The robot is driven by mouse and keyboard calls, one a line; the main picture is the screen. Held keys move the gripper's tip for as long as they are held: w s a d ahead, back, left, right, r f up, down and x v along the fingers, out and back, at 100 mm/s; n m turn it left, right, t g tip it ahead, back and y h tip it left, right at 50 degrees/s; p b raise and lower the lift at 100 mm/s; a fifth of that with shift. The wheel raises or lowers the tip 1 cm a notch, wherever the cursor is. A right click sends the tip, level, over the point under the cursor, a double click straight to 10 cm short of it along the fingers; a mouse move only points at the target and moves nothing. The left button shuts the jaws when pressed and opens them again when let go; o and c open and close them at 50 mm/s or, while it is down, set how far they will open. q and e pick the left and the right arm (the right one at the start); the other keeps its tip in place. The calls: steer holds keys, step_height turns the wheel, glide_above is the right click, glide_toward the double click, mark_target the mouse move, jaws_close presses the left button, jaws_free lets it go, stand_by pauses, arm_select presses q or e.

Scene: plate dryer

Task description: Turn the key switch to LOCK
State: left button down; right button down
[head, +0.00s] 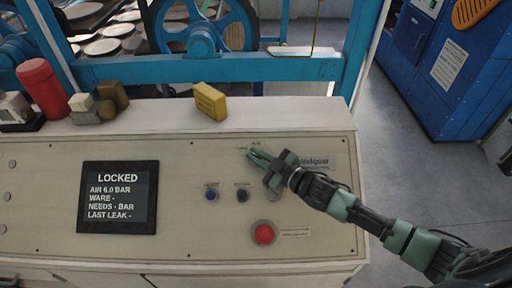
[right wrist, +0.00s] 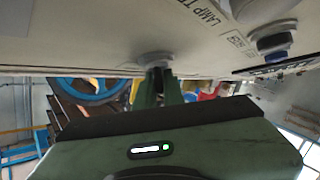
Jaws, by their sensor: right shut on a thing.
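The panel (head: 180,240) is a pale sloped face with a dark display (head: 118,197) that reads LOCKED. My right gripper (head: 258,158) is at the upper right part of the panel, in front of small printed labels. In the right wrist view its fingers (right wrist: 160,86) are closed together at a round light-grey collar (right wrist: 155,60) on the panel, which looks like the key switch. The key itself is hidden between the fingers, so its angle cannot be read. My left gripper is not in view.
Below the gripper are a blue button (head: 210,196), a black button (head: 242,196) and a large red button (head: 264,234). A yellow block (head: 210,101) and a red cylinder (head: 43,88) stand on the ledge above the panel. Blue machinery (head: 430,70) stands at right.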

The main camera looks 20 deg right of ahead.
mark_target(262, 159)
steer(key=shift+d+n+g+y+p, duration=0.1)
steer(key=shift+n+g+y+p, duration=0.45)
steer(key=shift+n+g, duration=0.2)
steer(key=shift+f+n, duration=0.15)
steer(key=shift+n, duration=0.1)
steer(key=c, duration=1.5)
jaws_free()
steer(key=b+v, duration=0.2)
steer(key=v, duration=0.5)
steer(key=shift+f+b, duration=0.15)
steer(key=shift+b, duration=0.25)
steer(key=shift+s+d+r, duration=0.15)
steer(key=shift+s+r, duration=0.1)
steer(key=shift+s, duration=0.05)
